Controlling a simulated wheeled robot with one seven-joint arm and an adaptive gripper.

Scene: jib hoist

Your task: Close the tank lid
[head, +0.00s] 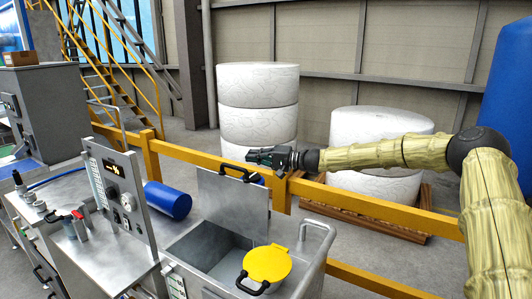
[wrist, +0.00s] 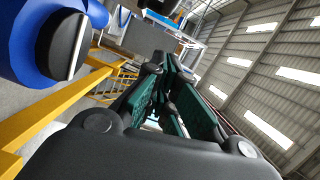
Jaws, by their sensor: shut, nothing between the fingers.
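The tank lid (head: 232,205) is a flat grey metal plate with a black handle (head: 238,172) near its top edge. It stands raised at the back of the open metal tank (head: 317,262). My gripper (head: 255,157) is shut and empty, just above and right of the handle, close to the lid's top edge. I cannot tell whether it touches the lid. In the wrist view, its green and black fingers (wrist: 172,98) come together, and the lid is not clearly seen there.
A yellow round cover (head: 267,262) with a black handle is at the tank opening. A yellow rail (head: 345,197) runs behind the tank.

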